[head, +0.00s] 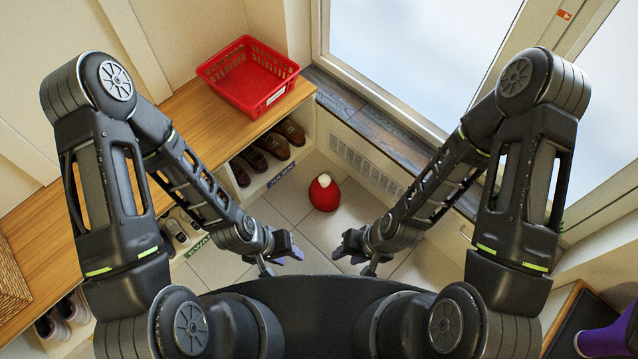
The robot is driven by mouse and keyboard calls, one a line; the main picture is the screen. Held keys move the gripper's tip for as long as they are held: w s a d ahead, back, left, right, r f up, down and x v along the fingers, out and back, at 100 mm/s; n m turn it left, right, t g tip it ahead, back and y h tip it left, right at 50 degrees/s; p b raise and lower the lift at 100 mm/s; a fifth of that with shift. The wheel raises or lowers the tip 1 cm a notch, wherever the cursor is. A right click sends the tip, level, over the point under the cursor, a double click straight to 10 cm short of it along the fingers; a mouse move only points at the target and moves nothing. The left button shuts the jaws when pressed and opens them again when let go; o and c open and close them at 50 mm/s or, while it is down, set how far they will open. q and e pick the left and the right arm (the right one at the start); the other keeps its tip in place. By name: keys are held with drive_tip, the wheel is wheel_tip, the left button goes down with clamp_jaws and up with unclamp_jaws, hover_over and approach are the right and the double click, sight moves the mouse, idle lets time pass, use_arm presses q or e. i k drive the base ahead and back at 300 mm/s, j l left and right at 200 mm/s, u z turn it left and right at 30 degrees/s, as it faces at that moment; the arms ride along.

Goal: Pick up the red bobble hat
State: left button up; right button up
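The red bobble hat (324,194) with its white bobble sits on the pale tiled floor in the corner, beyond both grippers. My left gripper (282,262) is below and to the left of the hat in the head view, apart from it. My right gripper (354,262) is below and to the right of the hat, also apart from it. Both grippers are small and seen from above, and nothing shows held in either. Whether their fingers are apart is hard to make out.
A wooden bench (190,112) with shoe cubbies runs along the left. A red plastic basket (248,76) stands on it. Brown shoes (274,146) sit in a cubby. A vent grille (366,166) and window ledge are behind the hat. Purple boots (606,338) stand at lower right.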

sight(324, 194)
drive_tip(key=i+j, duration=0.9)
drive_tip(key=i, duration=0.2)
drive_tip(key=z, duration=2.15)
